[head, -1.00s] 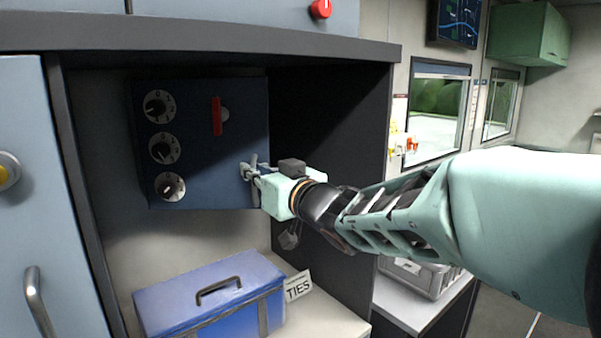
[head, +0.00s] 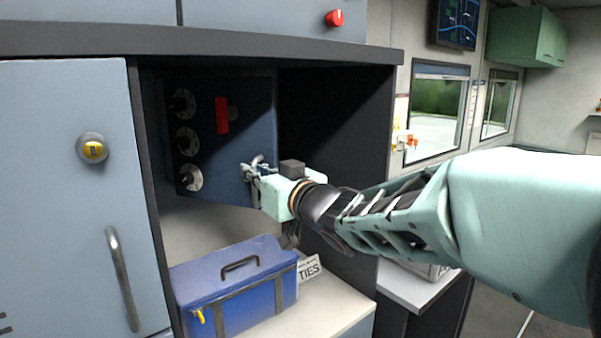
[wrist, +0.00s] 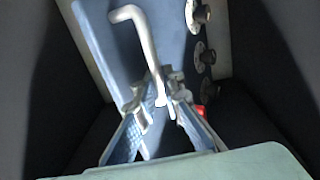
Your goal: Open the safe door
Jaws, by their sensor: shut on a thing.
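The safe door (head: 215,160) is a dark blue panel inside the cabinet recess, with several round dials down its left side and a red lever near its top. In the head view it stands at an angle, its right edge nearer to me. A bent silver handle (wrist: 142,35) sticks out at its right side. My gripper (head: 250,172) is shut on this handle; in the wrist view the fingers (wrist: 162,95) close around its lower part. The blue door face (wrist: 112,50) and dials (wrist: 200,14) also show there. The safe's inside is hidden.
A blue case (head: 235,290) and a white label card (head: 309,268) sit on the shelf below. A grey cabinet door (head: 70,220) with a long handle stands at the left. The recess's dark side wall (head: 345,130) is close to the right, beside my arm.

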